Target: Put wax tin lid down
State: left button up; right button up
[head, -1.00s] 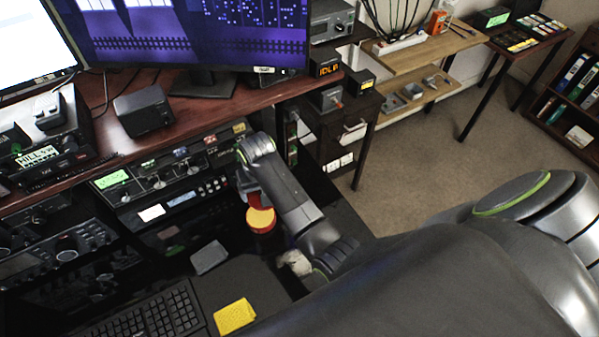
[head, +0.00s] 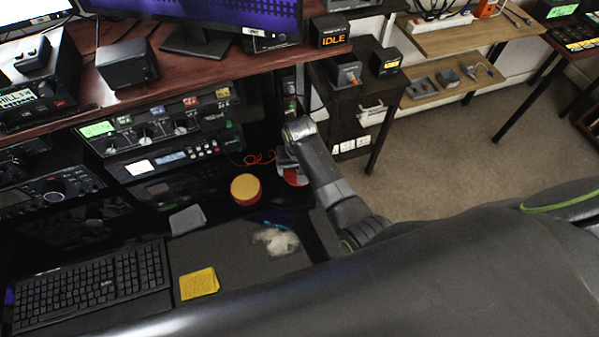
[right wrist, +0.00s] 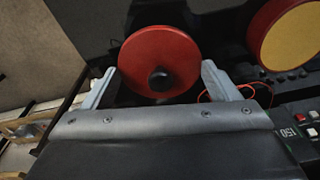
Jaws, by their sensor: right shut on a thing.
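The wax tin (head: 246,189), red-sided with a yellow top face, stands on the dark desk in front of the radio gear; it also shows at the upper right of the right wrist view (right wrist: 292,38). The red round lid (head: 296,178) with a black knob is right of the tin, apart from it. I cannot tell whether the lid touches the desk. My left gripper is not in view.
A whitish cloth (head: 280,242) and a blue item lie in front of the lid. A grey pad (head: 187,220), a yellow sponge-like block (head: 199,284) and a keyboard (head: 95,285) are to the left. The radio stack (head: 160,140) stands behind the tin.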

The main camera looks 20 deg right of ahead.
notch_tip(320, 180, down, 4)
jog(key=shift+d+r, duration=0.15)
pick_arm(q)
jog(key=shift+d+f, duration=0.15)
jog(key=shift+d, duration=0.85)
pick_arm(e)
jog(key=o, duration=0.9)
jog(key=shift+r, duration=0.1)
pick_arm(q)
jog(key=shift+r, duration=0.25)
pick_arm(e)
jog(key=r, duration=0.4)
jog(key=s+r, duration=0.1)
jog(key=r, duration=0.6)
jog(key=shift+s+r, duration=0.2)
jog(key=shift+r, duration=0.15)
